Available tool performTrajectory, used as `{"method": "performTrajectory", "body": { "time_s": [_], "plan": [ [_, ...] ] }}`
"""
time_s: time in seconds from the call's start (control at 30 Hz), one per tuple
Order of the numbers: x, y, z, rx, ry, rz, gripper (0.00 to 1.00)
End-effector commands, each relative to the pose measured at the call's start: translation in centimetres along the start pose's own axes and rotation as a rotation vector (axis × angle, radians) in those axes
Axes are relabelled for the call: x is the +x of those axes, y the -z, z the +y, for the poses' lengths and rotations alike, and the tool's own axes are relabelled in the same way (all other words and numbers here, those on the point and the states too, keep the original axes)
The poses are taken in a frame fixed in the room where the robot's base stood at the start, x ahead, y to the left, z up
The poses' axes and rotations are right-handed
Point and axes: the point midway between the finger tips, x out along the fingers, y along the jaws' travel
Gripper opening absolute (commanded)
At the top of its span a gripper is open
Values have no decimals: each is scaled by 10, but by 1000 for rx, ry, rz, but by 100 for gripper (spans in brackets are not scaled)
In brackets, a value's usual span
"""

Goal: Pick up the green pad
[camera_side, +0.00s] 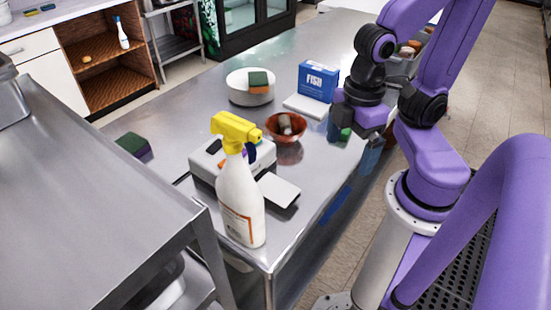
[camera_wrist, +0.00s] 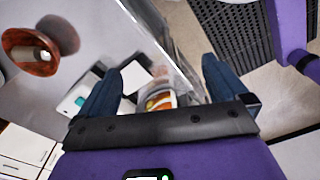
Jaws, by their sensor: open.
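Two pads with green faces show in the side view. One green and dark purple pad (camera_side: 133,145) lies flat on the steel counter at the left, near its edge. The other, a green and orange pad (camera_side: 258,82), rests in or on a white bowl (camera_side: 250,97) at the back. My gripper (camera_side: 353,145) is over the right edge of the counter, well apart from both pads. Its two blue fingers are spread with nothing between them held; they also show in the wrist view (camera_wrist: 160,88). I cannot make out either pad in the wrist view.
A yellow-topped spray bottle (camera_side: 240,200) stands at the front corner. A copper bowl (camera_side: 285,128), also in the wrist view (camera_wrist: 32,52), stands mid-counter. A blue FISH box (camera_side: 317,80) is behind. A white plate-like piece (camera_side: 279,190) lies near the bottle. Clear counter lies left of the white bowl.

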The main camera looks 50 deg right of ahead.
Motion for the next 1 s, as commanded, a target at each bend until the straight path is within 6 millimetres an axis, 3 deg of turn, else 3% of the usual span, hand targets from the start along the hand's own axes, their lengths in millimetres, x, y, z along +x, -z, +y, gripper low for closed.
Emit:
{"method": "performTrajectory", "body": {
  "time_s": [0.3,0.37,0.67,0.83,1.0],
  "plan": [
    [0,0,-1,-2,0,0,100],
    [0,0,0,-2,0,0,92],
    [1,0,0,-3,-3,-7,92],
    [18,-6,14,-28,-53,-116,92],
    [45,-20,43,-98,-154,-340,92]
  ]
}}
